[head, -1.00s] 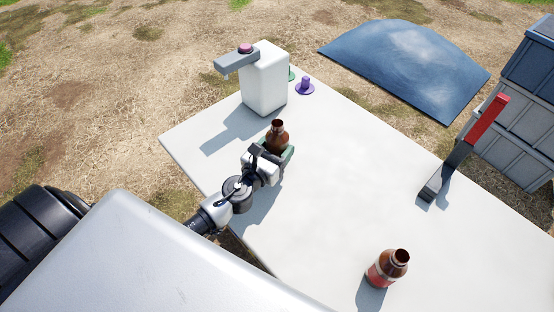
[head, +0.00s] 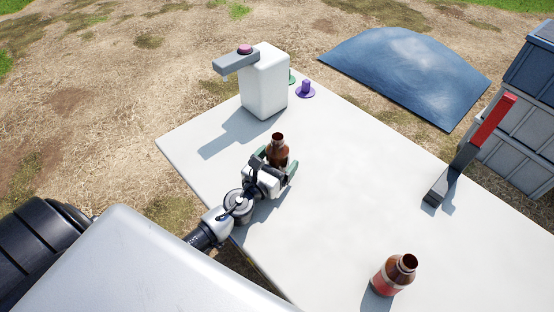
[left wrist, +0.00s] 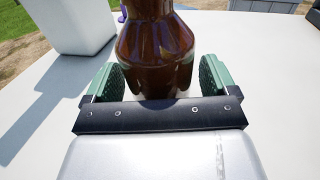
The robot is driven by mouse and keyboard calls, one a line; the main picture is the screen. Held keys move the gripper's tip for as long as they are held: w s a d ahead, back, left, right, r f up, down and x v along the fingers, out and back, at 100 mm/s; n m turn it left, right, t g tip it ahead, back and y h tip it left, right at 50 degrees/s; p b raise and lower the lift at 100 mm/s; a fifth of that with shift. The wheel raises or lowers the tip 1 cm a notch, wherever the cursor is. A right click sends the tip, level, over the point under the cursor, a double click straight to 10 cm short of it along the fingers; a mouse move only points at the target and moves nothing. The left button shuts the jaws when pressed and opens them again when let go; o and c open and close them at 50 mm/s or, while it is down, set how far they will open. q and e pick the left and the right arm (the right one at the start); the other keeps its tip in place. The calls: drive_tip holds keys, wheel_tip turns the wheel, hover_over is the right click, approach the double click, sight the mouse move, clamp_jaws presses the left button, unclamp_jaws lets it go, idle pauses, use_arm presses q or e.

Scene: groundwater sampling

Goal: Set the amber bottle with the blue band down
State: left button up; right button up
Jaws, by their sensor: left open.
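An amber bottle (head: 277,150) stands upright at the left part of the white table, between the jaws of my left gripper (head: 278,162). Its blue band is not visible; the gripper hides the lower part. In the left wrist view the brown glass of the bottle (left wrist: 156,55) fills the space ahead of the palm. The green finger pads of the left gripper (left wrist: 156,80) stand on both sides of it, with gaps showing. The left gripper is open. My right gripper is out of view.
A white dispenser (head: 264,85) with a pink button stands behind the bottle, with a purple knobbed piece (head: 305,90) beside it. An amber bottle with a red band (head: 391,276) is at the front. A red-handled tool (head: 470,150) stands at right. The white table's (head: 340,190) middle is clear.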

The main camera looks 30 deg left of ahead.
use_arm(q)
drive_tip(key=shift+r, duration=0.1)
drive_tip(key=shift+s, duration=0.2)
drive_tip(key=s+b, duration=0.1)
drive_tip(key=s, duration=0.2)
drive_tip(key=s+b, duration=0.1)
drive_tip(key=s, duration=0.3)
drive_tip(key=s+b, duration=0.1)
drive_tip(key=s, duration=0.2)
drive_tip(key=shift+s+a, duration=0.3)
drive_tip(key=shift+a, duration=0.1)
drive_tip(key=shift+s, duration=0.5)
